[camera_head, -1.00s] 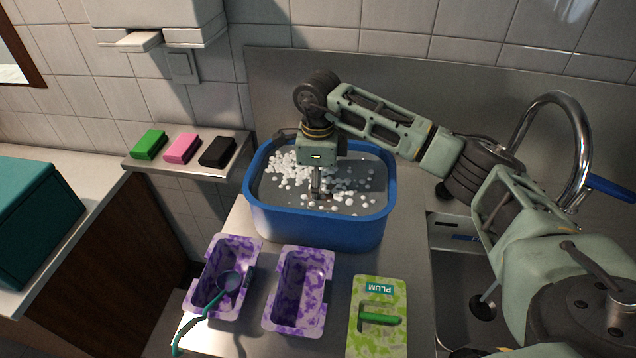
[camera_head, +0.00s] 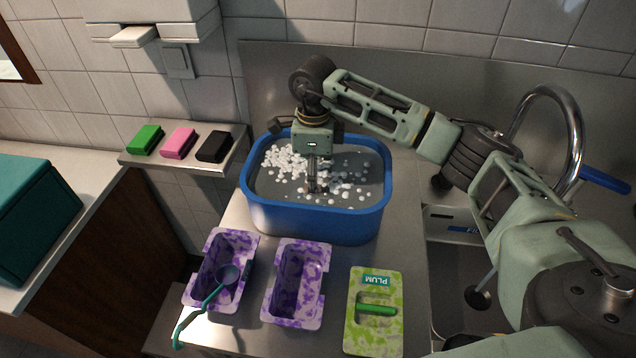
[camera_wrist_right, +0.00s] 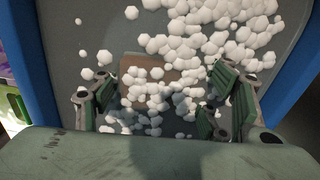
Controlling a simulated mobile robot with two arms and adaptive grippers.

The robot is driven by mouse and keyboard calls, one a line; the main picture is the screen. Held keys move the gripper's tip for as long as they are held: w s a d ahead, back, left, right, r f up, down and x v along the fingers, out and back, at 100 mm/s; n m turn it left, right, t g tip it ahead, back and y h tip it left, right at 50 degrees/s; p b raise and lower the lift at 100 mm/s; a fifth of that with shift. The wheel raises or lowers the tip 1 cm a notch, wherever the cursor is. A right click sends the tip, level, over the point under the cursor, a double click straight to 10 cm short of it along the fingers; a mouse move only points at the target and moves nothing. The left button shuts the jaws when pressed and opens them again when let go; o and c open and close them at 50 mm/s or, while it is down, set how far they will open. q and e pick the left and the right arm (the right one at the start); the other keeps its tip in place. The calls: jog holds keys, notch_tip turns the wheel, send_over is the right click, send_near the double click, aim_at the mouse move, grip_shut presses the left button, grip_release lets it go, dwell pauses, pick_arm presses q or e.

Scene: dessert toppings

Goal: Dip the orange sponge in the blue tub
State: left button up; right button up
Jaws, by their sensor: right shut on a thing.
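The blue tub (camera_head: 310,222) stands on the counter, filled with grey liquid and floating white foam balls. My right gripper (camera_head: 313,188) points straight down into the tub, its fingertips at the liquid. In the right wrist view, a brownish-orange block, seemingly the orange sponge (camera_wrist_right: 150,72), lies between the green-padded fingers of the right gripper (camera_wrist_right: 165,105). It is partly covered by foam balls and looks dull, at or under the liquid's surface. The right gripper is shut on it. The sponge cannot be made out in the head view. My left gripper is not in view.
Green (camera_head: 145,139), pink (camera_head: 179,143) and black (camera_head: 214,147) blocks lie on a shelf at left. Two purple-mottled trays (camera_head: 271,310) stand in front of the tub, one holding a ladle (camera_head: 228,275). A green PLUM holder (camera_head: 392,338) is beside them. A sink and tap (camera_head: 577,150) are at right.

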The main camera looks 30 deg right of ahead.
notch_tip(320, 180, up, 11)
jog(key=p, duration=0.5)
jog(key=shift+f+p, duration=0.2)
jog(key=shift+p, duration=0.15)
dwell(1.2)
